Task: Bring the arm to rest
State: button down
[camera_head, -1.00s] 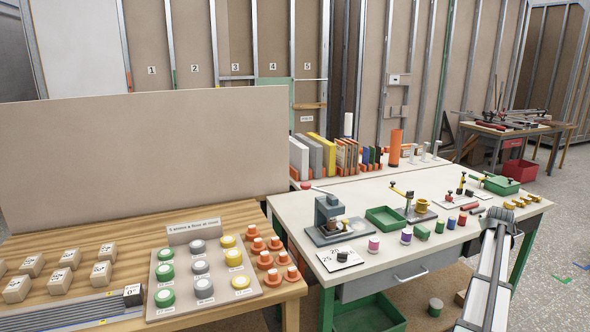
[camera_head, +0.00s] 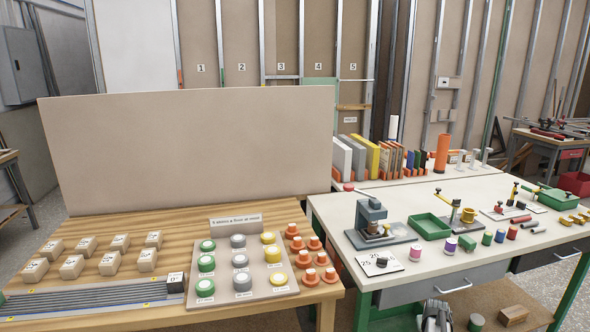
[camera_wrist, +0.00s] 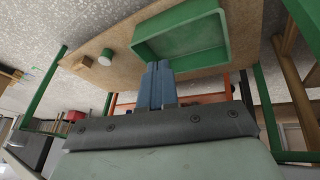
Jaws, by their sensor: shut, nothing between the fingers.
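My gripper (camera_wrist: 158,68) shows in the wrist view with its two blue-grey fingers pressed together and nothing between them. The fingertips appear in front of an open green bin (camera_wrist: 226,52) on the brown lower shelf; I cannot tell the gap between them. In the head view, a grey part of my arm (camera_head: 437,316) shows at the bottom edge, in front of the white-topped bench (camera_head: 335,210). The fingers cannot be made out there.
The wooden table (camera_head: 85,225) on the left holds pale blocks, coloured round pieces and orange pegs. The white bench carries a small press (camera_head: 370,215), a green tray (camera_head: 431,226) and spools. A wood block (camera_head: 513,315) and a green cylinder (camera_head: 476,322) sit on the shelf below.

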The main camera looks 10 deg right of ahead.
jog(key=s+a+f+n+g+y, duration=0.1)
jog(key=s+a+f+g, duration=0.1)
jog(key=s+a+f, duration=0.5)
jog(key=s+a+f+g+y, duration=0.15)
jog(key=a+f, duration=0.35)
jog(key=a, duration=0.7)
jog(key=s+a+f+n+g+y, duration=0.1)
jog(key=s+a+f, duration=0.4)
jog(key=a+f, duration=0.3)
jog(key=s+a+n+g, duration=0.1)
jog(key=s+a+g, duration=0.5)
jog(key=s+a, duration=1.4)
jog(key=s, duration=0.4)
jog(key=shift+s+a+f+n, duration=0.15)
jog(key=shift+a+f+n, duration=0.1)
jog(key=shift+a+n, duration=0.15)
